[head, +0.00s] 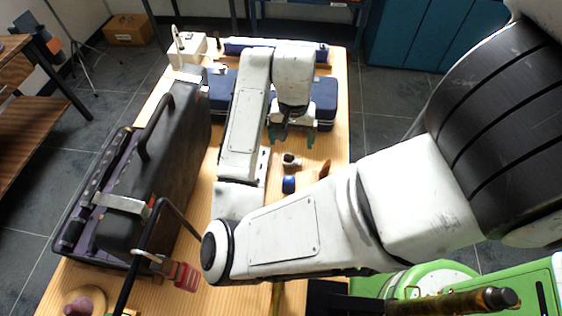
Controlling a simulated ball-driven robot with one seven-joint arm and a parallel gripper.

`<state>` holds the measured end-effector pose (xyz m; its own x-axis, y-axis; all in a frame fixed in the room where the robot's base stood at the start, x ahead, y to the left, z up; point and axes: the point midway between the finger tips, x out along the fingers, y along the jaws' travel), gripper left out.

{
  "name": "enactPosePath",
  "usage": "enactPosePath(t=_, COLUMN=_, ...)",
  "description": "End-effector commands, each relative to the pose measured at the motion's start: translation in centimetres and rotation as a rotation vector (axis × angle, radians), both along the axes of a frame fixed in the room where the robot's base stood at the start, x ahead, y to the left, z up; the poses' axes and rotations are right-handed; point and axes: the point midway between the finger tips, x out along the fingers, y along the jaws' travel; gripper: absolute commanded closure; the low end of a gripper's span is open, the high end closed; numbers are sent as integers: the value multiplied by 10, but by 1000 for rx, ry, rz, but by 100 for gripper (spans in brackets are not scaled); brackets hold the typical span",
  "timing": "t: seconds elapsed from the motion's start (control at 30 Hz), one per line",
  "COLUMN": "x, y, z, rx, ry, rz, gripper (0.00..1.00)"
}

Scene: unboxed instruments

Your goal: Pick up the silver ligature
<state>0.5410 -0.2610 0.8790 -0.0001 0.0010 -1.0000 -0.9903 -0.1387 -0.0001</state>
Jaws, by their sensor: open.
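A small silver-grey ring-like piece (290,160), which looks like the silver ligature, sits on the wooden table (341,131). It is small in the head view, so its detail is hard to make out. My gripper (292,141) is open, with its two green-tipped fingers spread apart. It is just beyond the ring-like piece in the picture and holds nothing that I can see. I cannot tell its height above the table.
A small blue cylinder (289,184) and a brown piece (324,169) lie near the ring. A large dark case (170,150) stands along the left. Dark blue cases (323,97) lie behind my gripper. A red-jawed clamp (181,275) is at front left.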

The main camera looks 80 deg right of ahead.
Motion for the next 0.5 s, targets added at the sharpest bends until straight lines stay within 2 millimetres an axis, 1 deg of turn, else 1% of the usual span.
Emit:
enactPosePath(t=0.03, x=-1, y=0, z=-11, rx=0, ry=2, rz=3, gripper=12)
enactPosePath(t=0.13, x=0, y=0, z=-23, rx=1, ry=1, rz=1, gripper=12)
enactPosePath(t=0.2, x=0, y=1, z=-30, rx=1, ry=0, rz=2, gripper=12)
enactPosePath(t=0.37, x=-1, y=1, z=-38, rx=0, ry=0, rz=1, gripper=12)
enactPosePath(t=0.5, x=-4, y=4, z=-56, rx=2, ry=1, rz=2, gripper=12)
